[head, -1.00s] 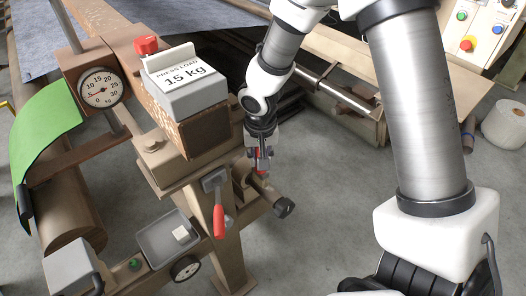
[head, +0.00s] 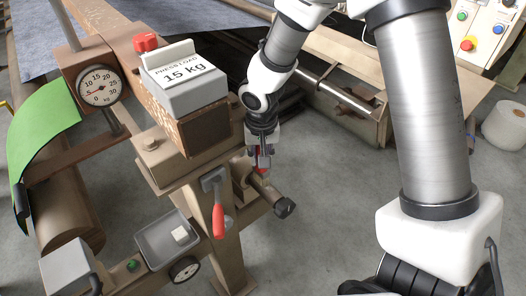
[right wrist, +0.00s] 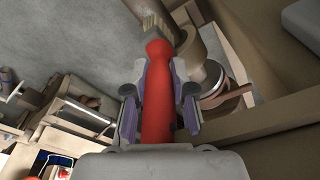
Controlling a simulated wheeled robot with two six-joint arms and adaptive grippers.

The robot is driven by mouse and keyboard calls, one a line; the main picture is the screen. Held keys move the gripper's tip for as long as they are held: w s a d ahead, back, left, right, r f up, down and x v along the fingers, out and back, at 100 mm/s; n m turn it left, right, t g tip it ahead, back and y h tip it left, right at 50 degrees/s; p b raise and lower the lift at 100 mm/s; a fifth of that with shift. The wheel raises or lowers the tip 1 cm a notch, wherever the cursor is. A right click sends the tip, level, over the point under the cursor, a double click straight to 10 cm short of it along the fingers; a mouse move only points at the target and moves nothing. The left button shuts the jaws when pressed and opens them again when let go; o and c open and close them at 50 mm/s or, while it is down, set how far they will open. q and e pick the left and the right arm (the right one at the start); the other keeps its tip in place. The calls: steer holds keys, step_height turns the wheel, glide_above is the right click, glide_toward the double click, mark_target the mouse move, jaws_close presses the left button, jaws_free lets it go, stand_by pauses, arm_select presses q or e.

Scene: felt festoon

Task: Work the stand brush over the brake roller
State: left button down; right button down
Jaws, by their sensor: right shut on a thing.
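My right gripper (head: 262,165) is shut on the red handle of the stand brush (right wrist: 157,85). In the right wrist view the handle lies between the gripper's fingers (right wrist: 158,100), and the pale bristles point away from it, at the top. The brake roller (head: 268,191), a short brown cylinder with a dark end, sticks out from the stand just below the gripper. In the right wrist view the roller (right wrist: 195,52) lies right beside the bristles; I cannot tell whether they touch. In the head view the gripper mostly hides the brush. My left gripper is not in view.
A grey 15 kg press load (head: 182,80) sits on the stand beside the gripper. A red-handled tool (head: 219,218) hangs on the stand's front. A grey tray (head: 152,245) with a pale block, a dial gauge (head: 98,88) and green felt (head: 45,130) are left.

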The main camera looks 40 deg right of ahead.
steer(key=shift+s+f+b, duration=0.25)
steer(key=shift+s+b, duration=0.35)
steer(key=shift+b, duration=0.35)
steer(key=shift+s+d+b, duration=0.1)
steer(key=shift+s+b, duration=0.6)
steer(key=shift+s+r, duration=0.15)
steer(key=shift+s, duration=0.1)
steer(key=shift+s+r, duration=0.1)
steer(key=shift+b, duration=0.4)
steer(key=shift+f, duration=0.2)
